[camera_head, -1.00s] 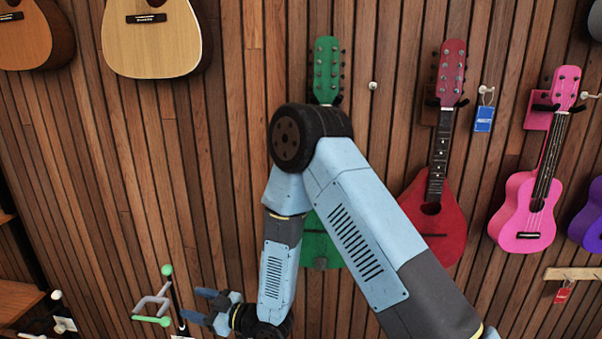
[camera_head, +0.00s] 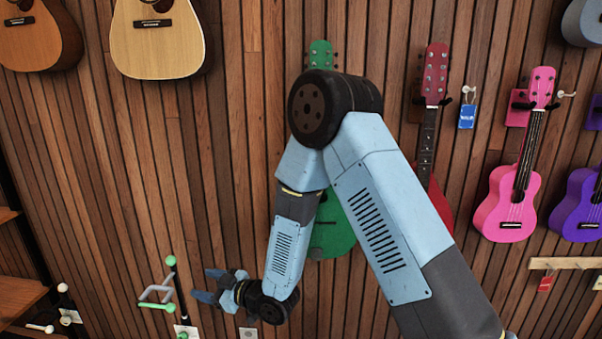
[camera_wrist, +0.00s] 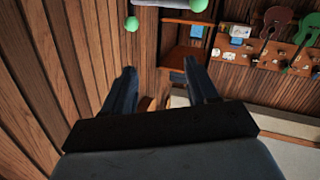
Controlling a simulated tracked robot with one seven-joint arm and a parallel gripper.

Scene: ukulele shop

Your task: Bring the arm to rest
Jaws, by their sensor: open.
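My gripper (camera_head: 210,287) is at the lower left of the head view, at the end of my bent blue and black arm. Its two fingers point left. In the wrist view my gripper (camera_wrist: 163,88) shows two dark fingers standing apart with nothing between them. A grey hanger with green ball ends (camera_head: 158,297) is on the wall just left of my fingertips. It also shows in part at the top of the wrist view (camera_wrist: 155,3). My arm covers much of a green instrument (camera_head: 332,228) on the wall.
A red instrument (camera_head: 434,75), a pink ukulele (camera_head: 510,210) and a purple ukulele (camera_head: 576,215) hang on the right. A pale guitar (camera_head: 155,45) hangs upper left. A wooden shelf (camera_head: 30,297) stands lower left. The slatted wall between them is bare.

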